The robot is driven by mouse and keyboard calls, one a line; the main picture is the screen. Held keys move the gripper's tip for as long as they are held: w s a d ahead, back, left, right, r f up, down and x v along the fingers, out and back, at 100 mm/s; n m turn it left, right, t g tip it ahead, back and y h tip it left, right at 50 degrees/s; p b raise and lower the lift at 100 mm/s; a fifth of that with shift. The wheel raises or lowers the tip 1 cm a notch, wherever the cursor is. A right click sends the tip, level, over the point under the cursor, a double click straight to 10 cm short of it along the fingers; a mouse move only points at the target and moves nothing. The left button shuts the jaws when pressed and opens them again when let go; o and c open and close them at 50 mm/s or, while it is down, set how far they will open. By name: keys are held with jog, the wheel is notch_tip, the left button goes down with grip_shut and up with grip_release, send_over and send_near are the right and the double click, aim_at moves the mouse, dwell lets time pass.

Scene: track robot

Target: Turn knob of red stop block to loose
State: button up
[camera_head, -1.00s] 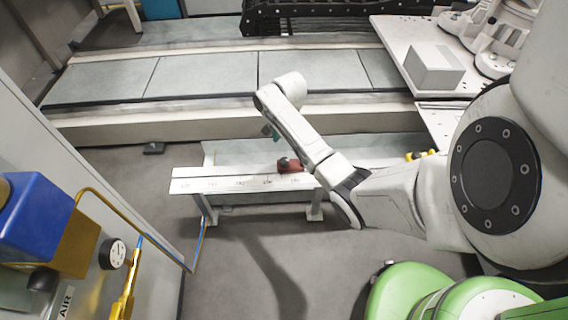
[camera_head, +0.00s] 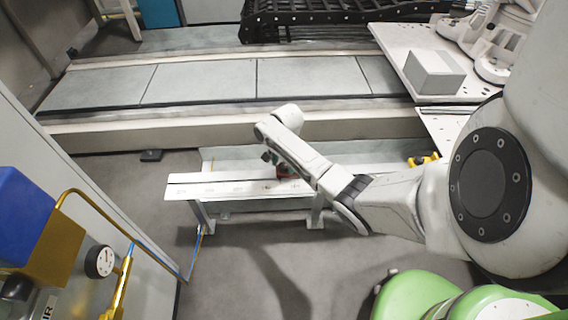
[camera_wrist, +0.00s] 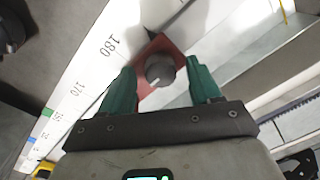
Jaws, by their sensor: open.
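The white rail (camera_head: 220,188) stands on legs above a grey floor. A conveyor (camera_head: 210,80) runs behind it. A white table with a grey box (camera_head: 434,70) is at the back right. A cabinet with a gauge (camera_head: 100,262) and yellow pipes is at the left.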

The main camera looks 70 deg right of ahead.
jog(key=shift+c, duration=0.4)
jog(key=c, duration=1)
jog(key=shift+o, duration=0.2)
